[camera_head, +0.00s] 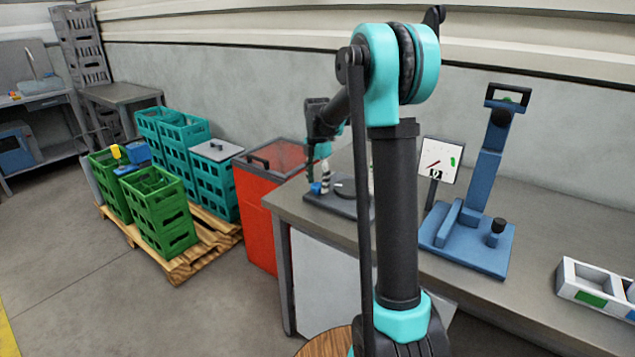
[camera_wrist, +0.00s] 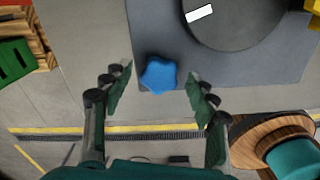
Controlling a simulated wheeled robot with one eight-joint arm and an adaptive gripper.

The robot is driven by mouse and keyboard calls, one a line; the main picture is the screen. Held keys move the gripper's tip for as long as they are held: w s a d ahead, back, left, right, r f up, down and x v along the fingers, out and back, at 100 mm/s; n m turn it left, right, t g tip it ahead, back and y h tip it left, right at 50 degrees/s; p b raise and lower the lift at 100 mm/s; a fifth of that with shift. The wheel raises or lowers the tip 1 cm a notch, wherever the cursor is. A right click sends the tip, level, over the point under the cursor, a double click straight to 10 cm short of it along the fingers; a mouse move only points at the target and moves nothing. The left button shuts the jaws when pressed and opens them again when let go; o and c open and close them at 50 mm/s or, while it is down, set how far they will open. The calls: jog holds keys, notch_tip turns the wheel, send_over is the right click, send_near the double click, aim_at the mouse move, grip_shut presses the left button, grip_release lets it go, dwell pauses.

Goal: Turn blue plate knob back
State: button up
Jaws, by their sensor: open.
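The blue knob (camera_wrist: 160,76) is star-shaped and sits near the edge of a flat grey plate (camera_wrist: 148,32) in the wrist view. In the head view the knob (camera_head: 317,188) is a small blue spot on the dark plate (camera_head: 350,208) at the bench's left end. My gripper (camera_wrist: 160,84) is open, with one finger on each side of the knob and a visible gap on both sides. In the head view my gripper (camera_head: 324,165) is small, above the knob and partly hidden by my arm.
A dark disc (camera_wrist: 235,22) with a white mark lies on the plate beside the knob. A blue stand (camera_head: 470,240) and a white dial panel (camera_head: 440,158) stand farther right on the bench. A red bin (camera_head: 262,215) and green crates (camera_head: 165,225) are left of the bench.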

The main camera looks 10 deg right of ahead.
jog(key=c, duration=1.1)
jog(key=shift+c, duration=0.2)
